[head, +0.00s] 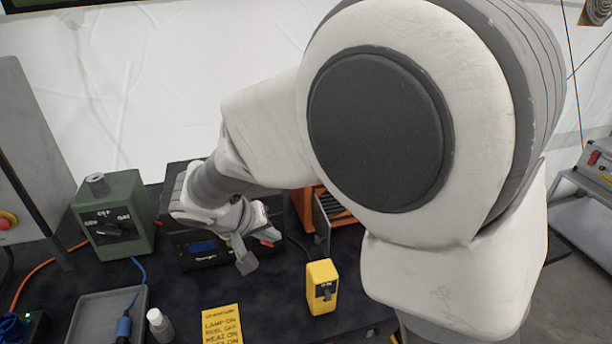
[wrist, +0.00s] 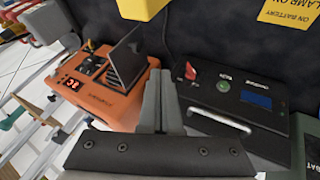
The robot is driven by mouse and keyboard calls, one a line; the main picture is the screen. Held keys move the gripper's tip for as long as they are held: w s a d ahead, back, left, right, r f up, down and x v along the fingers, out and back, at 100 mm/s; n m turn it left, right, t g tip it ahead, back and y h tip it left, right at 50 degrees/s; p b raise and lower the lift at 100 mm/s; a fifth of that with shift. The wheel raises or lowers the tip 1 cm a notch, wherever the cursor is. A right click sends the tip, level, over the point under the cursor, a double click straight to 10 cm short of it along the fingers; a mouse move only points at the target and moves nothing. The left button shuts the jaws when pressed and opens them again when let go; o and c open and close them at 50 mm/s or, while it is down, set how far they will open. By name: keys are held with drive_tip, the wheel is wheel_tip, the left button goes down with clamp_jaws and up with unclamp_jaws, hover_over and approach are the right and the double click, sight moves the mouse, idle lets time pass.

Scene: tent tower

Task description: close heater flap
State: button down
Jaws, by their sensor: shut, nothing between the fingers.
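The orange heater (wrist: 110,98) shows in the wrist view left of my fingers, with a red digit display on its panel. In the head view the orange heater (head: 302,207) is partly hidden behind my arm, and the flap (head: 321,224) shows as a narrow upright grey plate. My gripper (head: 245,262) is shut and empty, left of the flap and in front of the black box. In the wrist view my gripper (wrist: 162,76) points between heater and black box; contact with the flap is not visible.
The black box (wrist: 240,90) with a red switch and handle lies close beside my fingers. A yellow switch box (head: 322,287), a green box (head: 115,215), a yellow note (head: 222,325), a white bottle (head: 159,324) and a grey tray (head: 90,318) stand on the dark table.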

drive_tip(key=w+d+f, duration=0.6)
drive_tip(key=d+f, duration=0.1)
drive_tip(key=f, duration=0.1)
drive_tip(key=shift+p, duration=0.45)
drive_tip(key=shift+d+f, duration=0.1)
drive_tip(key=shift+f, duration=0.05)
